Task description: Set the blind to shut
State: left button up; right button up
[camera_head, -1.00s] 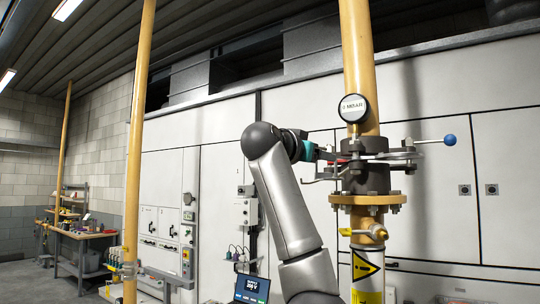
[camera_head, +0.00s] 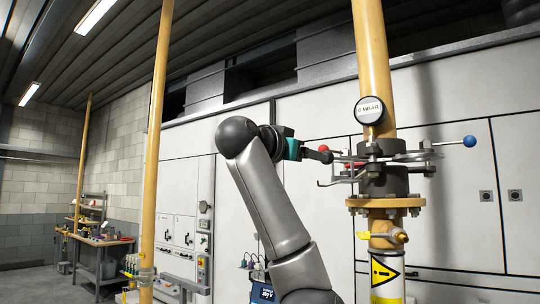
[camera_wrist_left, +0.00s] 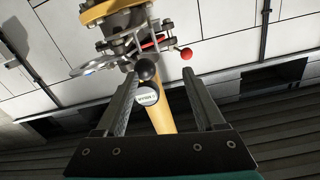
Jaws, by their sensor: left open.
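The blind is the dark flanged assembly (camera_head: 383,180) on the yellow vertical pipe, with grey plates and levers at its top. One lever ends in a blue ball (camera_head: 469,141) at the right. A red ball (camera_head: 324,148) shows at the left, and also in the left wrist view (camera_wrist_left: 186,54). A black ball (camera_wrist_left: 146,68) shows in the left wrist view, between my fingers' lines and beyond the tips. My left gripper (camera_wrist_left: 160,82) is open and empty, facing the blind from the left. In the head view its fingers (camera_head: 318,155) overlap the lever ends; contact cannot be told.
A round pressure gauge (camera_head: 369,110) sits on the pipe just above the blind. A yellow-handled valve (camera_head: 385,236) is below it. Another yellow pipe (camera_head: 155,150) stands to the left. White cabinets (camera_head: 450,205) stand behind. A workbench (camera_head: 100,242) is far left.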

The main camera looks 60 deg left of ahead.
pick_arm(q)
jog(key=s+b, duration=0.2)
jog(key=s, duration=0.6)
jog(key=shift+s, duration=0.35)
jog(key=shift+d, duration=0.15)
dwell(0.6)
jog(key=p+v, duration=0.3)
jog(key=v, duration=1.2)
jog(key=shift+s, duration=0.1)
jog(key=shift+c, duration=0.4)
